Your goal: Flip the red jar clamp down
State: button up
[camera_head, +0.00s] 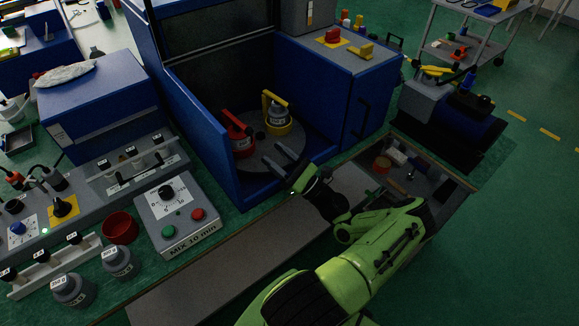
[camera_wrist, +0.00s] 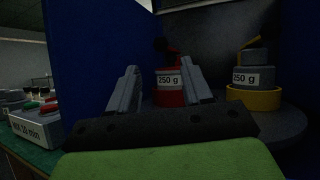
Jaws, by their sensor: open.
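The red jar holder (camera_head: 241,146) stands on a round grey turntable inside the blue machine. It holds a grey jar labelled 250 g, whose label shows in the wrist view (camera_wrist: 168,81). The red clamp (camera_head: 230,118) at its top shows a dark end; in the wrist view the red clamp (camera_wrist: 174,52) is small and dim, so its exact angle is unclear. My gripper (camera_head: 278,157) is open and empty in front of the turntable. In the wrist view the red holder (camera_wrist: 171,98) appears between my gripper's fingers (camera_wrist: 158,72), farther away and apart from them.
A yellow holder (camera_head: 278,128) with a 250 g jar and yellow clamp (camera_head: 274,97) stands right of the red one. A control box (camera_head: 178,217) stands front left; an open drawer (camera_head: 456,187) lies right.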

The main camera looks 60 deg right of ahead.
jog(key=v, duration=0.6)
jog(key=shift+w, duration=0.1)
dwell(0.3)
